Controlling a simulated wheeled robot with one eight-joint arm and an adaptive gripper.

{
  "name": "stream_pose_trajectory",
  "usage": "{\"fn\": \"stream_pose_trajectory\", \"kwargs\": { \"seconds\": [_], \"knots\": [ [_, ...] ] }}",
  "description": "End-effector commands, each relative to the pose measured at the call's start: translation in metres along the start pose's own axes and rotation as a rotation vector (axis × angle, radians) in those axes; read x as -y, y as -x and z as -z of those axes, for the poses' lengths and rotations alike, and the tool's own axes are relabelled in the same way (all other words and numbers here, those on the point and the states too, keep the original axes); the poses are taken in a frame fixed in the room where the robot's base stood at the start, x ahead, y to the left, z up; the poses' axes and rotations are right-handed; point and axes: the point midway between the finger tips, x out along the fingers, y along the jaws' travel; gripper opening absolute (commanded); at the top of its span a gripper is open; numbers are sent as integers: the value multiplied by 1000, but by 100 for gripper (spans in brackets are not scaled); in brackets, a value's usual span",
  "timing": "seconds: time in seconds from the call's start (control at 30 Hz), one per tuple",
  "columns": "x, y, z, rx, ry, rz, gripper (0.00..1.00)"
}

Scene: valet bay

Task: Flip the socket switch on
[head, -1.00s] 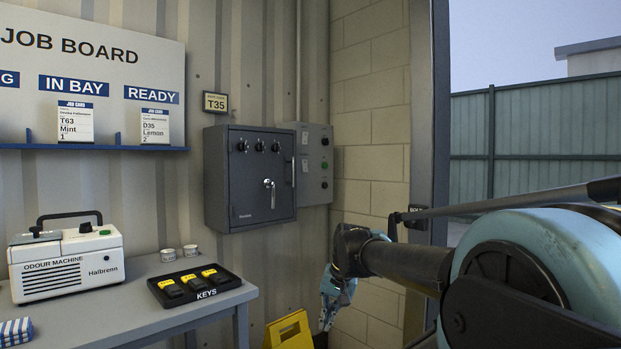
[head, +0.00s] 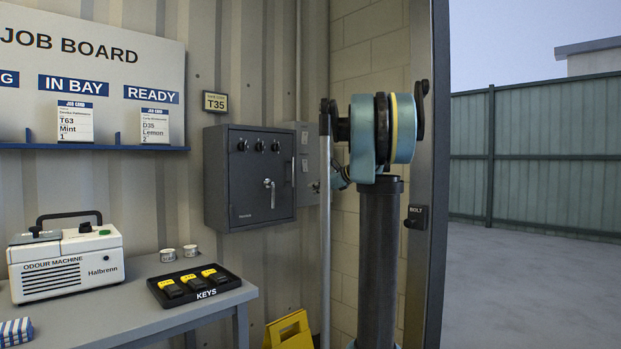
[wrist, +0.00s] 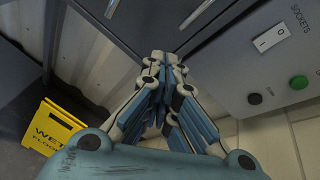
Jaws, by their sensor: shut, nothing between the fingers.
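The socket switch (wrist: 270,40) is a pale rocker with I and O marks beside the word SOCKETS, on a grey control box (wrist: 225,65) in the wrist view. I cannot tell which way it is set. My gripper (wrist: 165,58) is shut and empty, to the left of the switch and apart from it in the picture. In the head view the control box (head: 308,150) shows two small pale plates on its left part; my arm hides its right part and most of my gripper.
A dark key cabinet (head: 245,178) hangs left of the control box. A green button (wrist: 299,82) and a black knob (wrist: 255,98) sit near the switch. A yellow wet-floor sign (wrist: 55,130) stands below. A key tray (head: 230,284) lies on the bench.

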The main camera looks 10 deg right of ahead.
Motion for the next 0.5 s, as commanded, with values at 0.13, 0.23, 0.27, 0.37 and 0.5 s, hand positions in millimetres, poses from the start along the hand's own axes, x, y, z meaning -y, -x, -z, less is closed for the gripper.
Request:
{"fn": "stream_pose_trajectory", "kwargs": {
  "seconds": [0.13, 0.23, 0.27, 0.37, 0.5],
  "knots": [
    [75, -5, -2, 90, -219, 84, 0],
    [112, -6, -2, 145, -339, 121, 0],
    [121, -6, -1, 158, -368, 130, 0],
    [144, -5, 0, 195, -442, 152, 0],
    [158, -5, 1, 220, -492, 164, 0]
  ]
}}
